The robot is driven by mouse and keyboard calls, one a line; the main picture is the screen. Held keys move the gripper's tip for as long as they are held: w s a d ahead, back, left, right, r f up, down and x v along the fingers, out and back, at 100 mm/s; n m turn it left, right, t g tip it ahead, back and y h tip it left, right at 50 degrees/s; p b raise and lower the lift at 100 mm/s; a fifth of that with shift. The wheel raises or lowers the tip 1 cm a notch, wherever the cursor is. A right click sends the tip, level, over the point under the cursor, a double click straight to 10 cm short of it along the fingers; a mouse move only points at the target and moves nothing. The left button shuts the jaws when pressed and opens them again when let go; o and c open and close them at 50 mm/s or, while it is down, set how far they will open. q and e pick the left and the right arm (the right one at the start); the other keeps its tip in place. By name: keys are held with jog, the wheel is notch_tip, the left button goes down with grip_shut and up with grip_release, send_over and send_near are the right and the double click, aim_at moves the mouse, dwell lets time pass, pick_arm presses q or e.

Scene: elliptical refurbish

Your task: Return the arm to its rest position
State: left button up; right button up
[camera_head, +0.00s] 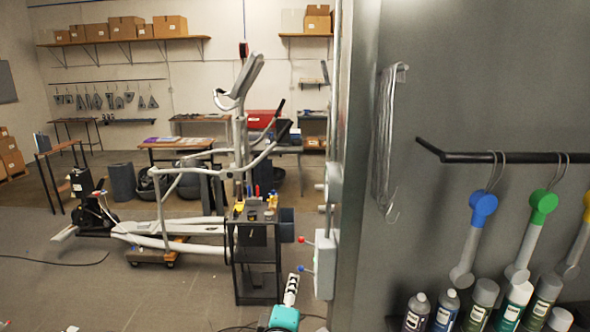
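My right gripper (291,287) shows at the bottom middle, small and pointing away from me, above a teal part of my arm. Its fingers appear narrow and close together, but I cannot tell whether they are open or shut. Nothing clearly sits in it. It appears in front of the floor, below and to the right of a dark tool cart (257,268). My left gripper is not clearly in view.
A grey elliptical machine (240,130) stands left of centre. A large grey panel (470,70) fills the right, with a rail (480,157) holding blue, green and yellow-headed tools above several bottles (483,297). A grey box with levers (325,265) is near the panel edge.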

jog(key=s+d+f+m+g+h+b, duration=0.1)
jog(key=s+d+f+m+g+b, duration=0.25)
jog(key=d+f, duration=0.45)
jog(key=s+d+f+m+g+b, duration=0.2)
jog(key=s+d+f+m+b, duration=0.25)
jog(key=d+f, duration=0.35)
pick_arm(q)
notch_tip(320, 180, down, 17)
jog(key=b, duration=0.9)
pick_arm(e)
jog(key=s+d+f+m+g+y, duration=0.2)
jog(key=s+f+m, duration=0.4)
jog(key=s+f, duration=0.6)
notch_tip(320, 180, down, 3)
jog(key=shift+d+r+m+g+y, duration=0.1)
jog(key=shift+d+m+g+y, duration=0.2)
jog(key=shift+d+g+y, duration=0.25)
jog(key=shift+a, duration=0.15)
